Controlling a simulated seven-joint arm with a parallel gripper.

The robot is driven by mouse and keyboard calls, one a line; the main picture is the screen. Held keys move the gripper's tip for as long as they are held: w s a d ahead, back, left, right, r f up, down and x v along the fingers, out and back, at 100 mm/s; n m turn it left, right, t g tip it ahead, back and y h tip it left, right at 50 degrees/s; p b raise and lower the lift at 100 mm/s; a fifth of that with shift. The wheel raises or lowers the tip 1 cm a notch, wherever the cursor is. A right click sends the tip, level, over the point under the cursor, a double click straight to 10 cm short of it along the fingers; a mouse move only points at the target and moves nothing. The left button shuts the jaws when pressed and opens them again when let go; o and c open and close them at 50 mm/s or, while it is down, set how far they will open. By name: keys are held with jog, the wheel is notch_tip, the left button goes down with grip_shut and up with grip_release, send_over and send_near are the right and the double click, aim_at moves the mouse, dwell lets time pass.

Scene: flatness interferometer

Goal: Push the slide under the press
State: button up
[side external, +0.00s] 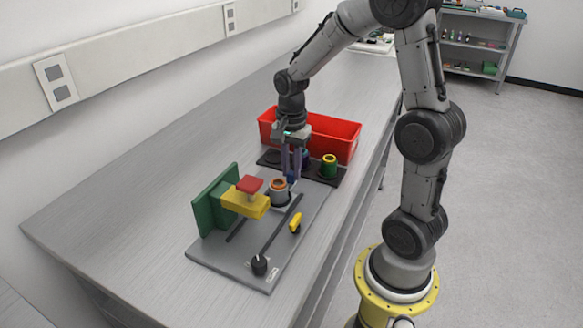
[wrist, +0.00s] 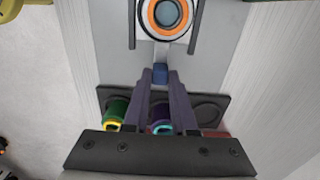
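The slide carries a grey cup with an orange ring and dark centre (side external: 279,190) between two dark rails on the grey plate; the cup also shows at the top of the wrist view (wrist: 168,14). A small blue block (wrist: 161,72) sits on the near side of the cup in the wrist view. My gripper (side external: 291,176) points down with its fingertips on either side of this block, closed up against it. The press has a green upright (side external: 213,203), a yellow arm (side external: 246,204) and a red top (side external: 250,184).
Behind my gripper is a dark tray (side external: 329,181) with a green-and-yellow part (side external: 329,165) and a purple-blue part (wrist: 160,120). A red bin (side external: 340,137) stands behind that.

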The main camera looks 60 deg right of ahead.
grip_shut()
dwell(0.9)
jog(key=a, duration=1.1)
jog(key=shift+a+r, duration=0.1)
jog(key=shift+a, duration=0.15)
jog(key=o, duration=0.7)
grip_release()
notch_tip(320, 180, up, 14)
jog(key=shift+f, duration=0.15)
